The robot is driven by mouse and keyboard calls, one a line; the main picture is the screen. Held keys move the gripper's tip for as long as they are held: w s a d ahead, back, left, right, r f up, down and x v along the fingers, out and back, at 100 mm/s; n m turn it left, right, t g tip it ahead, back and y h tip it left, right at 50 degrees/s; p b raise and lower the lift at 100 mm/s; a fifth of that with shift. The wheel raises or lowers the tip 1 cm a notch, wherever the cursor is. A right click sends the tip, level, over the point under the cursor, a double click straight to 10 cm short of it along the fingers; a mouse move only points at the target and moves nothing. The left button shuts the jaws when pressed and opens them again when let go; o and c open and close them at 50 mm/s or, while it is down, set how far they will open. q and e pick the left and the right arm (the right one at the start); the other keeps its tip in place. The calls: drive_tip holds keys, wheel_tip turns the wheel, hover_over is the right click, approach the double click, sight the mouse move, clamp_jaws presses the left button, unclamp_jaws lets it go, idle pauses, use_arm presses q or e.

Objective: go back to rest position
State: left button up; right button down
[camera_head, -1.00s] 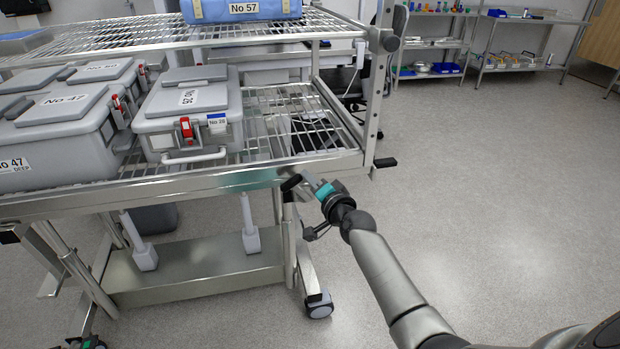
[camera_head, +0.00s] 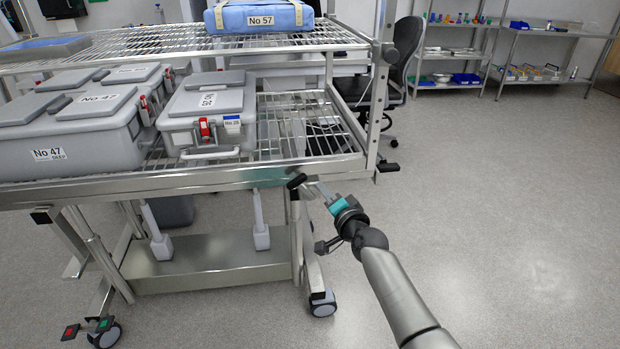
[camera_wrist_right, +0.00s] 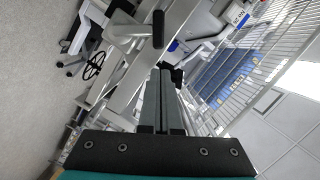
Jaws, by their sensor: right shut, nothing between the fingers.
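My right gripper (camera_head: 314,188) is in front of the cart's right front corner, just below the front edge of its wire shelf. Its fingers are together and hold nothing. In the right wrist view the shut fingers (camera_wrist_right: 163,102) point toward the cart frame; I cannot tell whether they touch it. My right arm comes in from the lower right in the head view. My left gripper is not in the head view.
A wire-shelf cart (camera_head: 185,183) on casters fills the left. It carries grey boxes, No 47 (camera_head: 75,130) and another (camera_head: 207,105), with a blue No 57 pack (camera_head: 262,18) above. A chair (camera_head: 405,62) stands behind. Open floor (camera_head: 490,220) lies to the right.

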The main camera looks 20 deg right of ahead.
drive_tip(key=s+a+f+n+g+p, duration=0.3)
drive_tip(key=s+f+g+p, duration=0.1)
drive_tip(key=s+f, duration=0.65)
drive_tip(key=s+a+f+n+g+p, duration=0.2)
drive_tip(key=s+f+n+g+p, duration=0.2)
drive_tip(key=s+f, duration=0.65)
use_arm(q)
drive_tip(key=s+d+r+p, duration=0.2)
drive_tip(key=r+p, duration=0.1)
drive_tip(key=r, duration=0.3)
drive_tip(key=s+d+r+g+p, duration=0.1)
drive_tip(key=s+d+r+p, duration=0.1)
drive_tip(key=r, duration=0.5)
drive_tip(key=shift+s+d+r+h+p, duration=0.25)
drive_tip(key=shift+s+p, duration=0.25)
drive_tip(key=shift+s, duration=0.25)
use_arm(e)
drive_tip(key=s+a+f+n+g, duration=0.1)
drive_tip(key=s+f+n+g, duration=0.1)
drive_tip(key=s, duration=0.9)
drive_tip(key=s+a+f+n+g, duration=0.1)
drive_tip(key=s+f+n+g, duration=0.2)
drive_tip(key=s, duration=0.9)
drive_tip(key=s+a+f+n+g, duration=0.2)
drive_tip(key=s+f, duration=0.2)
drive_tip(key=s, duration=0.8)
drive_tip(key=shift+f+n+g, duration=0.15)
drive_tip(key=shift+n+g, duration=0.15)
drive_tip(key=shift+n, duration=0.1)
